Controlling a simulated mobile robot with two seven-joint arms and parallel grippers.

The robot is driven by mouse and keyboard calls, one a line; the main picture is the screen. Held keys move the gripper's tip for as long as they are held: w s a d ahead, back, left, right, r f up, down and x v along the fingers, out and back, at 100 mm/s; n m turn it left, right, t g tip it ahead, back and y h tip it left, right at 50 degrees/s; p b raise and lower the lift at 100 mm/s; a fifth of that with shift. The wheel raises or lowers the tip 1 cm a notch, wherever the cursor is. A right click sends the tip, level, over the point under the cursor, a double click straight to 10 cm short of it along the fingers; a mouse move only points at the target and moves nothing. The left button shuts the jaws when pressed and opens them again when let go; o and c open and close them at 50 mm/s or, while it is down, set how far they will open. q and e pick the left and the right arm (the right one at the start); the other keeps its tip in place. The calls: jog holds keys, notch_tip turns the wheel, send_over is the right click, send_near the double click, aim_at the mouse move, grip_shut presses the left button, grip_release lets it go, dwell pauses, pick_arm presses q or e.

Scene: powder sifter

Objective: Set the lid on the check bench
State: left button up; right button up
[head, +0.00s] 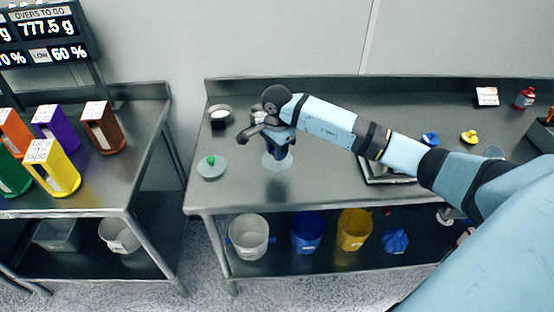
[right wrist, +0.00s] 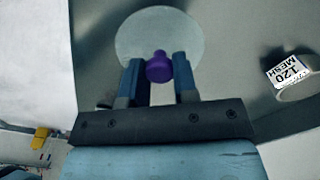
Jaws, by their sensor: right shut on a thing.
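A pale, see-through round lid (head: 268,163) is under my right gripper (head: 279,154) in the head view, over the left part of the steel bench (head: 330,185). In the right wrist view the lid (right wrist: 160,30) has a purple knob (right wrist: 158,66), and the right gripper (right wrist: 158,75) is shut on that knob. I cannot tell whether the lid touches the bench top. Another clear lid with a green knob (head: 211,161) lies on the bench to the left. My left gripper is not in view.
A ring labelled 120 MESH (right wrist: 296,88) is beside the lid in the right wrist view. A flat tray-like device (head: 378,176) sits under my right arm. A left table (head: 95,195) holds several coloured boxes. Bins, including a blue one (head: 307,232), stand on the lower shelf.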

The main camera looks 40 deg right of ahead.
notch_tip(320, 180, down, 4)
jog(key=shift+f, duration=0.25)
jog(key=shift+f, duration=0.2)
jog(key=o, duration=0.9)
jog(key=shift+r, duration=0.1)
